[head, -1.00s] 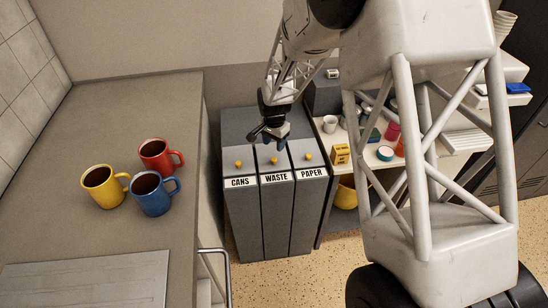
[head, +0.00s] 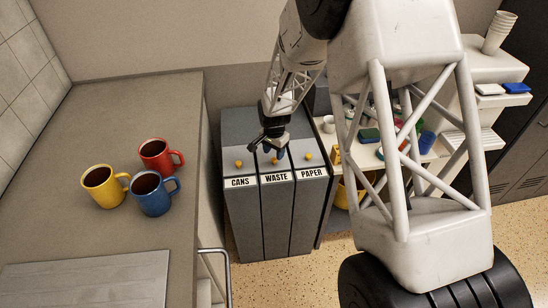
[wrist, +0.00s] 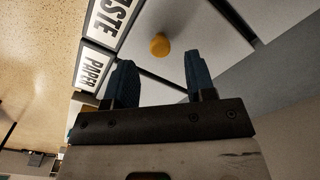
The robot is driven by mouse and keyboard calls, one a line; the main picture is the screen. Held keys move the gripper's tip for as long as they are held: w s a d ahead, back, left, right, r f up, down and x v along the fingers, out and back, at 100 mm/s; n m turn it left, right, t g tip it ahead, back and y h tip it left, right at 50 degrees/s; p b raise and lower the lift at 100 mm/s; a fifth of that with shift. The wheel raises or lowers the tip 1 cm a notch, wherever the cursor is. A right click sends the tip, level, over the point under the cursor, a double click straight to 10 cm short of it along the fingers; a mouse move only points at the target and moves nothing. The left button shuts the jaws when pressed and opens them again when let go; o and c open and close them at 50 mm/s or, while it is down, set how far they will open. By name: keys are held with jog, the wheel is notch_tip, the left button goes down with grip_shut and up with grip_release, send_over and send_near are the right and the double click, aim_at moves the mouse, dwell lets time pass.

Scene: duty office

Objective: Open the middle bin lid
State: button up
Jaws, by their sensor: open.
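The middle bin, labelled WASTE (head: 277,215), stands between the CANS bin (head: 241,215) and the PAPER bin (head: 309,210). Its grey lid is down, with a small yellow knob (head: 274,160) near its front. My gripper (head: 268,149) is over this lid, close behind and above the knob, with its jaws open. In the wrist view the two blue fingers (wrist: 158,64) are spread and empty. The yellow knob (wrist: 160,46) shows just beyond the fingertips, roughly in line with the gap. I cannot tell how high the fingertips are above the lid.
A counter (head: 110,230) on the left holds a yellow mug (head: 100,190), a red mug (head: 152,158) and a blue mug (head: 148,200). A cluttered shelf (head: 372,160) stands right of the bins, partly hidden by my arm. Speckled floor lies in front.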

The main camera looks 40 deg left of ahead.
aim_at(274, 159)
jog(key=shift+f, duration=1.65)
grip_shut()
